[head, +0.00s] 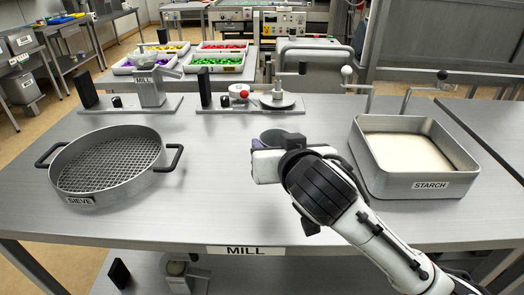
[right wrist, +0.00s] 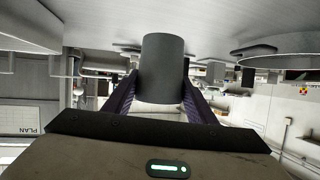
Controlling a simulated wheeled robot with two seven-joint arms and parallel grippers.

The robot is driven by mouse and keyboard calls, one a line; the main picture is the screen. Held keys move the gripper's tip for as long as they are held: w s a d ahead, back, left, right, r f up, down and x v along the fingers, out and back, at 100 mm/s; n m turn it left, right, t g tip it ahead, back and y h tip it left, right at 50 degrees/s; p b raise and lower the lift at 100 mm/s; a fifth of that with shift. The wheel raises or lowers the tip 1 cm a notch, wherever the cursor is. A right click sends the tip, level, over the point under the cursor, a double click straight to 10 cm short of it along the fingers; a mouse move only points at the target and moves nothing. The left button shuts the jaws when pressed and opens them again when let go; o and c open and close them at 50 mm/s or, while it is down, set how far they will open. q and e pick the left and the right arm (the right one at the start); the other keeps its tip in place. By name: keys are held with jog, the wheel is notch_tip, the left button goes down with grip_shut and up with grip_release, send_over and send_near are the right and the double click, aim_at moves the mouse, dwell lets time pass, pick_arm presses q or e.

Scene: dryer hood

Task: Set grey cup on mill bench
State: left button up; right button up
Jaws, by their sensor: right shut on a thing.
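The grey cup (head: 272,135) shows just past my right gripper (head: 258,147) in the head view, partly hidden by it. In the right wrist view the dark grey cup (right wrist: 163,65) stands between the two purple-lined fingers of my right gripper (right wrist: 160,100), which is shut on it. The bench labelled MILL (head: 150,218) lies under the cup. Whether the cup touches the bench top cannot be told. My left gripper is not in view.
A round sieve (head: 75,190) stands on the bench at left and a STARCH tray (head: 430,187) at right. A mill (head: 148,88) and another device (head: 277,101) stand along the back. The bench is bare between sieve and gripper.

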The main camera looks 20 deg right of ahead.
notch_tip(320, 180, down, 4)
jog(key=shift+d+r, duration=0.1)
jog(key=shift+r, duration=0.1)
jog(key=shift+f+b, duration=0.35)
jog(key=shift+f, duration=1.85)
jog(key=shift+f, duration=0.1)
jog(key=o, duration=1.1)
